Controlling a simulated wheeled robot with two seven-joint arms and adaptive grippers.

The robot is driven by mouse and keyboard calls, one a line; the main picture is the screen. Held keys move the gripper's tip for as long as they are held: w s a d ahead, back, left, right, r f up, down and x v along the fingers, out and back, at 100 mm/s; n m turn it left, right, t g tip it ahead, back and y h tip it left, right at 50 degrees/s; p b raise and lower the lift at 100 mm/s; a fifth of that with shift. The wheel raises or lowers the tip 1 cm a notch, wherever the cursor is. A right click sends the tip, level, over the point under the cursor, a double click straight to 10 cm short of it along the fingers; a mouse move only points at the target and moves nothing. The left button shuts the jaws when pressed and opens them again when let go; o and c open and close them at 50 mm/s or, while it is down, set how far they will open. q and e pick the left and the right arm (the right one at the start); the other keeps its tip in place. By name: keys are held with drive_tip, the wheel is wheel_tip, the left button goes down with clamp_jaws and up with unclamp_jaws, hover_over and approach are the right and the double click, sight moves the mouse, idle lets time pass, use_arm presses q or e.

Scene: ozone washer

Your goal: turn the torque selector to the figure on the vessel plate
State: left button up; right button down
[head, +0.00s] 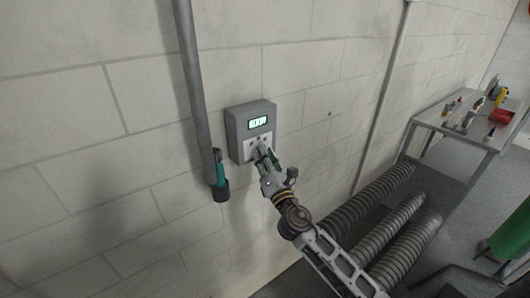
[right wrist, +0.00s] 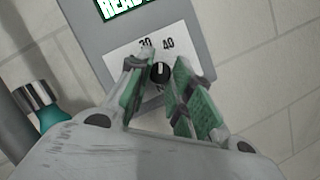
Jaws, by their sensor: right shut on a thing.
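The torque selector is a small black knob (right wrist: 160,73) with a white mark, on the white plate of a grey wall box (head: 233,130). In the right wrist view the figures 30 and 40 stand above the knob, and its mark points up, roughly between them. My right gripper (head: 262,152) is shut on the knob, with its green-padded fingers on either side of it, as the right wrist view also shows (right wrist: 161,80). The fingers hide the lower part of the dial plate. The lit display (head: 258,123) reads READY in part. My left gripper and the vessel plate are not in view.
A teal-handled tool (head: 220,172) hangs beside the box, near a grey vertical pipe (head: 191,70). Several ribbed hoses (head: 385,235) lie at the lower right. A metal table (head: 440,122) with small items stands at the right. The wall left of the pipe is clear.

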drive_tip(key=m+h+p, duration=0.1)
drive_tip(key=m, duration=0.1)
drive_tip(key=m+h+p, duration=0.1)
drive_tip(key=m, duration=0.2)
drive_tip(key=shift+a+r+g, duration=0.1)
drive_tip(key=shift+g, duration=0.2)
drive_tip(key=c, duration=1.3)
unclamp_jaws()
drive_tip(key=shift+o, duration=0.2)
drive_tip(key=shift+s, duration=0.1)
drive_tip(key=v, duration=1.2)
